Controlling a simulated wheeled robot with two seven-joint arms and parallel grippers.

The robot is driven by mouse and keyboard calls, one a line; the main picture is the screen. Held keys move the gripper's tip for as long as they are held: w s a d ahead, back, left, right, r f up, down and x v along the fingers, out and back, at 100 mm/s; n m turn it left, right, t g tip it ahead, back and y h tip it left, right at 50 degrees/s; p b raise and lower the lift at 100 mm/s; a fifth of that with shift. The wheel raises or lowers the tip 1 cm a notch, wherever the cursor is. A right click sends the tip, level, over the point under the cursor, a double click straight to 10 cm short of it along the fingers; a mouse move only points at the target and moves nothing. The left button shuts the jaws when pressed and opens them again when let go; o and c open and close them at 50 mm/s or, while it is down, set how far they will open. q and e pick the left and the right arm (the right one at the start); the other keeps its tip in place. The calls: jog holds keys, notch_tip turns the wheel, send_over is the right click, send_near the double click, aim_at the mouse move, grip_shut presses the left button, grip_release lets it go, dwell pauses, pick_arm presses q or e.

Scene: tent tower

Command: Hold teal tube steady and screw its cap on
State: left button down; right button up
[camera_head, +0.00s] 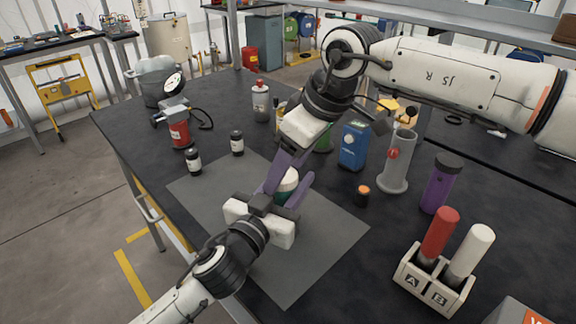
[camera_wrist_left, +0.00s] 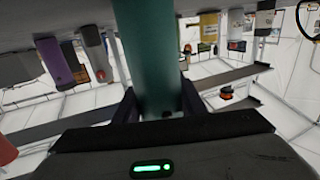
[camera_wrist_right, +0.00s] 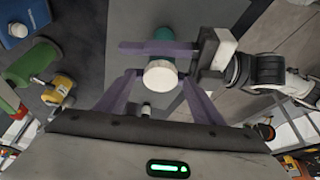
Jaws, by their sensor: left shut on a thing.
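The teal tube (camera_wrist_left: 145,50) stands between the fingers of my left gripper (camera_head: 288,187), which is shut on it above the grey mat. In the left wrist view the tube fills the gap between the fingers. A white cap (camera_wrist_right: 160,76) shows at the tube's upper end; I cannot tell whether it is threaded on. My right gripper (camera_wrist_right: 160,84) reaches from above, its fingers on both sides of the cap with gaps visible, so it looks open. In the head view the right fingers partly hide the cap (camera_head: 288,177) and tube.
The grey mat (camera_head: 325,240) lies beneath. To the right are a blue box (camera_head: 353,146), a grey cylinder (camera_head: 397,165), a purple bottle (camera_head: 440,185), a small orange-capped jar (camera_head: 362,196) and an A/B holder (camera_head: 432,285). Dark jars (camera_head: 193,162) and a red device (camera_head: 179,130) stand left.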

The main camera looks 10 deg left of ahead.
jog(key=shift+r, duration=2.25)
jog(key=shift+o, duration=0.3)
jog(key=o, duration=0.5)
jog(key=v, duration=1.2)
